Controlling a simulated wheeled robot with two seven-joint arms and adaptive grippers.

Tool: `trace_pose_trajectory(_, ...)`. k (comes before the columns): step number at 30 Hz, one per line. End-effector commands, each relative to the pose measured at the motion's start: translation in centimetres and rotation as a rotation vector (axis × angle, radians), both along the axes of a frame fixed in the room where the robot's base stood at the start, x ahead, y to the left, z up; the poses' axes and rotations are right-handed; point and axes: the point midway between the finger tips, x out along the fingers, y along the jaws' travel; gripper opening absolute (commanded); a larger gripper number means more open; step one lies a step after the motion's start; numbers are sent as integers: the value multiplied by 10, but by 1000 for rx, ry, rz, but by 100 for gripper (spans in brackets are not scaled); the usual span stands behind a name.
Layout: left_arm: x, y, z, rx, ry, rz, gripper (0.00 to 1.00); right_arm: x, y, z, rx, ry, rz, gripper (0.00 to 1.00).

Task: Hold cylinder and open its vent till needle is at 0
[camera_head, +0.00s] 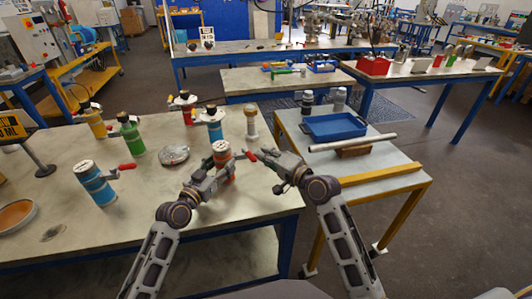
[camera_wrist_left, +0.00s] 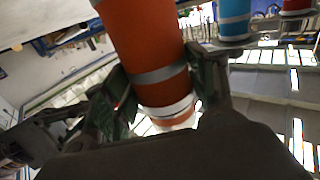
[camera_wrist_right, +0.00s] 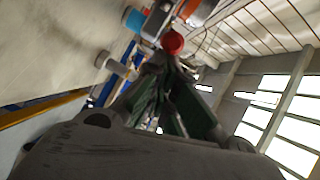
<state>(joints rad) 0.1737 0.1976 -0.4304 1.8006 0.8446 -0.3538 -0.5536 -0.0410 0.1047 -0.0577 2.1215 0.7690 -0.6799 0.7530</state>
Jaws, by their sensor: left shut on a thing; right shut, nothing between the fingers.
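An orange-red cylinder (camera_head: 222,159) with a pale gauge top stands near the front right of the left table; its needle is too small to read. My left gripper (camera_head: 216,175) is shut around its body. The left wrist view shows the orange body (camera_wrist_left: 145,45) with a grey band between the green-padded fingers (camera_wrist_left: 165,95). A red vent handle (camera_head: 251,156) sticks out on the cylinder's right. My right gripper (camera_head: 265,157) is shut and empty beside the handle. In the right wrist view the handle's round red end (camera_wrist_right: 172,42) is just beyond the fingertips; I cannot tell whether they touch.
The right table holds a blue tray (camera_head: 334,127) and a pale bar (camera_head: 352,143).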

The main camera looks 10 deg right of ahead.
Motion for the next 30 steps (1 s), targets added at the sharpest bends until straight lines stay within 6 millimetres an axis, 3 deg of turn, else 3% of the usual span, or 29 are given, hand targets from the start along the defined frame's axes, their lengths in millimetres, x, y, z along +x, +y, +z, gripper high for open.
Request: trace_pose_trajectory(30,0,0,2,-2,-2,0,25,-16,17,1,2,-1,-36,0)
